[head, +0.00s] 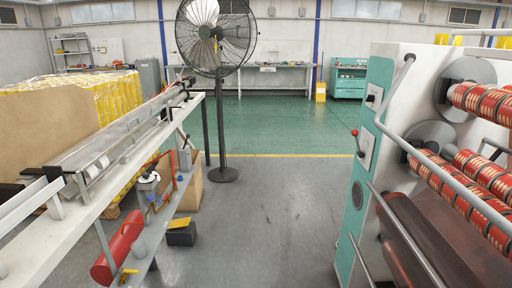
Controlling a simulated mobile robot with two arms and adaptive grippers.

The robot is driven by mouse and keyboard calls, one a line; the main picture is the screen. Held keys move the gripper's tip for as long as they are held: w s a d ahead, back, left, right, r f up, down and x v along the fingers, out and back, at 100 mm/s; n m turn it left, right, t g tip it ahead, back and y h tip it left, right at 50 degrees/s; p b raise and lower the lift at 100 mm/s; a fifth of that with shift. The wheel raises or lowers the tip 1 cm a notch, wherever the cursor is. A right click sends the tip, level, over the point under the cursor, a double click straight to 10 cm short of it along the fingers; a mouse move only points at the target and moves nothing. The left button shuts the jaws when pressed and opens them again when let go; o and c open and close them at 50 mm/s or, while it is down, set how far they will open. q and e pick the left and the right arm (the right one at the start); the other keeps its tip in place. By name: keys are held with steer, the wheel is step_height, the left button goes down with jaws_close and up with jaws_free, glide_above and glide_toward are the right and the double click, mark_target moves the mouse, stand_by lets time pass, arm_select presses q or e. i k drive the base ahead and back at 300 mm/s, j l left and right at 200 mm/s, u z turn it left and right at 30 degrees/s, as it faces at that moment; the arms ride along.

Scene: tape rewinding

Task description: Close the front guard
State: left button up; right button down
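The tape rewinding machine (384,85), white with a teal edge, stands at the right. A grey tubular bar (447,181), which looks like part of its front guard, bends down from the machine's upper corner and runs across in front of the red printed rolls (476,206). A lower grey bar (402,237) slopes along a dark brown panel or roller. The guard's far end is cut off by the right picture edge, and I cannot tell for certain whether it is open or shut. Neither of my grippers is in view.
A long white conveyor bench (108,185) runs along the left, with a red cylinder (118,246) beneath it. A black pedestal fan (219,110) stands in the middle distance. The grey floor (270,225) between bench and machine is clear.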

mark_target(204, 34)
steer(key=i, duration=2.55)
steer(key=j+u, duration=0.05)
steer(key=j, duration=0.05)
